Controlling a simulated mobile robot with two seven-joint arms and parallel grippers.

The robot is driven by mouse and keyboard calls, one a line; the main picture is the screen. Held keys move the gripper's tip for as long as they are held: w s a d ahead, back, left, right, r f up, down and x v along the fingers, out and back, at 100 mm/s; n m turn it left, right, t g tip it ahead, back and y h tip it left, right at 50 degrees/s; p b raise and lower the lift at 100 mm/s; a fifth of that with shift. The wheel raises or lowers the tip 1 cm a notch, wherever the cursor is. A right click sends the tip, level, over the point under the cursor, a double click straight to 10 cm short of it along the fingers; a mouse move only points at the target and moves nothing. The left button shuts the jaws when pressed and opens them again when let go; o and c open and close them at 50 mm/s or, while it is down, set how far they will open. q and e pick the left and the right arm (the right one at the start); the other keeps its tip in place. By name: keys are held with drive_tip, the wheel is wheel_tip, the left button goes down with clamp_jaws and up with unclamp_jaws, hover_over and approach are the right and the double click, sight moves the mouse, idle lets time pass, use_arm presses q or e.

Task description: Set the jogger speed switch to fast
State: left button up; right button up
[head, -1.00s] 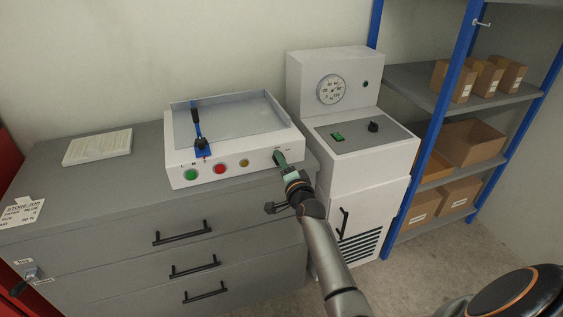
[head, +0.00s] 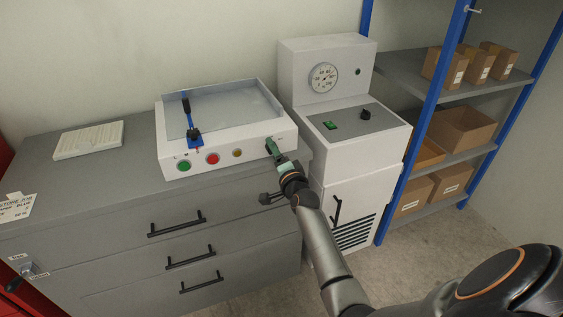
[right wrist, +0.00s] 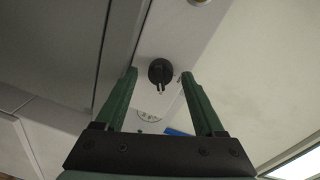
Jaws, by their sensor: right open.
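The jogger (head: 222,148) is a white box with a shallow tray, standing on the grey cabinet. Its speed switch is hidden behind my gripper at the right end of the front panel in the head view. In the right wrist view the switch is a round black knob (right wrist: 160,69) with a pale mark at its lower edge, on a white panel. My right gripper (head: 270,146) is open at the panel. In the right wrist view its green fingers (right wrist: 158,76) stand either side of the knob, with visible gaps. I cannot tell the knob's setting. My left gripper is out of view.
Green (head: 184,166), red (head: 212,159) and amber (head: 237,153) buttons sit left of the gripper. A white machine with a gauge (head: 323,78) stands close on the right. Cabinet handles (head: 177,224) protrude below.

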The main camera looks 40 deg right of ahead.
use_arm(q)
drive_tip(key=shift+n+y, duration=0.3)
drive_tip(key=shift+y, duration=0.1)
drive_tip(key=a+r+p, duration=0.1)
drive_tip(key=p, duration=0.1)
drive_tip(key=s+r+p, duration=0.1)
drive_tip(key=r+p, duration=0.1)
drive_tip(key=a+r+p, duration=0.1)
drive_tip(key=p, duration=0.1)
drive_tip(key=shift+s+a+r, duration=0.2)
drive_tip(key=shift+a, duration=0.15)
use_arm(e)
drive_tip(key=v, duration=1.2)
use_arm(q)
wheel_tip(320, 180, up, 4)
drive_tip(key=p, duration=0.3)
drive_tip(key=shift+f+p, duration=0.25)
drive_tip(key=shift+p, duration=0.05)
use_arm(e)
drive_tip(key=s+a+f+n+g+y, duration=0.3)
drive_tip(key=s+a+f+n, duration=0.3)
drive_tip(key=s+a+n, duration=0.3)
drive_tip(key=s+a+f+n+g+y, duration=0.4)
drive_tip(key=s+a+n, duration=0.6)
drive_tip(key=s, duration=0.3)
drive_tip(key=shift+s+f+n+g, duration=0.15)
drive_tip(key=shift+f+n+g, duration=0.15)
drive_tip(key=shift+f, duration=0.6)
